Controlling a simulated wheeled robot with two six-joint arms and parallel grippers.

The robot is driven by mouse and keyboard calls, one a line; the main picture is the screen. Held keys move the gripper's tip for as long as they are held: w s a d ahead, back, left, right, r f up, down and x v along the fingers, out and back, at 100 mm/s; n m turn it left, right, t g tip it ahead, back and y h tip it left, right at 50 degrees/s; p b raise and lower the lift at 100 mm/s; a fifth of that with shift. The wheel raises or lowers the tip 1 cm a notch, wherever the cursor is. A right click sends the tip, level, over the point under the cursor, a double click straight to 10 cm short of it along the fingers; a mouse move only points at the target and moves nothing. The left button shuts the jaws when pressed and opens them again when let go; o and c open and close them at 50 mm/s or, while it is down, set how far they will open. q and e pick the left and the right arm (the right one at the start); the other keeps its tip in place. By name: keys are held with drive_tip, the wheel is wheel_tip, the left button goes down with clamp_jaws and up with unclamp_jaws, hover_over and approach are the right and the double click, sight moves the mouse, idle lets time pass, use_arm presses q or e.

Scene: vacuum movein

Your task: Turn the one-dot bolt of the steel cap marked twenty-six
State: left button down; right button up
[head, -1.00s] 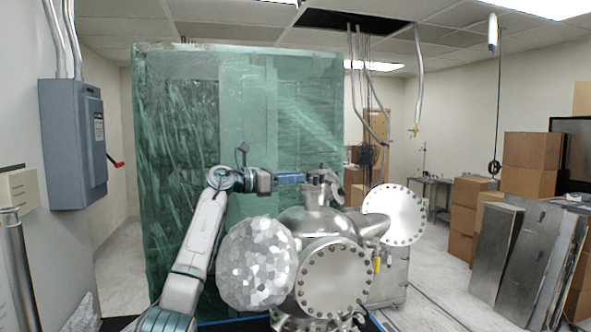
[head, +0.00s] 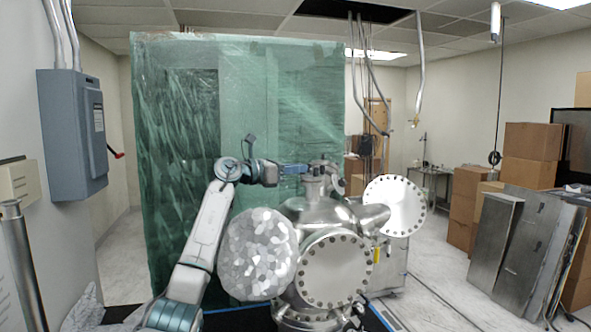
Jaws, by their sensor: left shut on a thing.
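The steel vacuum chamber (head: 325,213) stands in the middle, with a small steel cap (head: 314,187) on its upright top port. My left gripper (head: 318,170) reaches in from the left at the top of this port. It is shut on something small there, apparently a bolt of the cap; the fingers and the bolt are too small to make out. The number twenty-six and the one-dot mark cannot be read. My right gripper is not in view.
Two large bolted round flanges, front (head: 334,270) and right (head: 394,205), and a foil-covered round end (head: 258,254) stick out from the chamber. A green wrapped crate (head: 180,130) stands close behind my arm. Cardboard boxes (head: 533,150) and leaning metal panels (head: 530,245) are at the right.

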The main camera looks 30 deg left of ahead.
use_arm(q)
drive_tip(key=n+t+y, duration=0.1)
drive_tip(key=y, duration=0.1)
drive_tip(key=n+y+p, duration=0.1)
drive_tip(key=n+y, duration=0.1)
drive_tip(key=shift+s+d+r+t, duration=0.1)
drive_tip(key=shift+s+d+t, duration=0.05)
drive_tip(key=shift+d+t, duration=0.25)
drive_tip(key=shift+d+n+t+y, duration=0.1)
drive_tip(key=shift+n+t+y, duration=0.1)
drive_tip(key=shift+n+y, duration=0.7)
drive_tip(key=shift+d+n+t+y, duration=0.15)
drive_tip(key=shift+n+y, duration=0.25)
drive_tip(key=shift+y, duration=0.9)
drive_tip(key=shift+a, duration=0.15)
drive_tip(key=c, duration=1.4)
unclamp_jaws()
drive_tip(key=shift+c, duration=0.2)
drive_tip(key=shift+s, duration=0.1)
drive_tip(key=shift+s+f, duration=0.25)
drive_tip(key=shift+s, duration=0.05)
drive_tip(key=s+b, duration=0.6)
drive_tip(key=s, duration=0.4)
